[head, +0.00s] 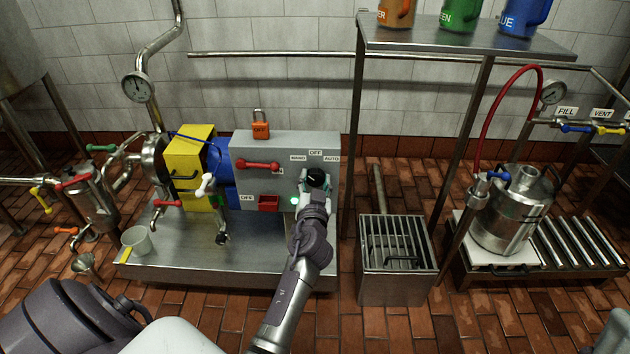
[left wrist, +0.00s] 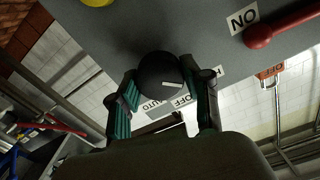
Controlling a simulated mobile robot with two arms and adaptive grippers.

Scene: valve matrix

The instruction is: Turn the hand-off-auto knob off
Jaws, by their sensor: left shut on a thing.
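The black knob (left wrist: 158,70) is on the grey panel (head: 268,148). In the left wrist view its white pointer line lies toward the right finger. The labels HAND, OFF and AUTO (left wrist: 154,106) are around it, and HAND is partly covered by the finger. I cannot tell exactly which label the pointer meets. My left gripper (left wrist: 163,82) is shut on the knob, with one teal-padded finger on each side. In the head view my left gripper (head: 316,184) is at the panel's right side, mostly covering the knob. My right gripper is not in view.
A red lever (head: 258,165) and a red block (head: 268,203) are left of the knob. An orange OFF padlock (head: 261,130) stands on top of the panel. A grated steel box (head: 397,285) and a shelf (head: 460,36) with mugs are to the right.

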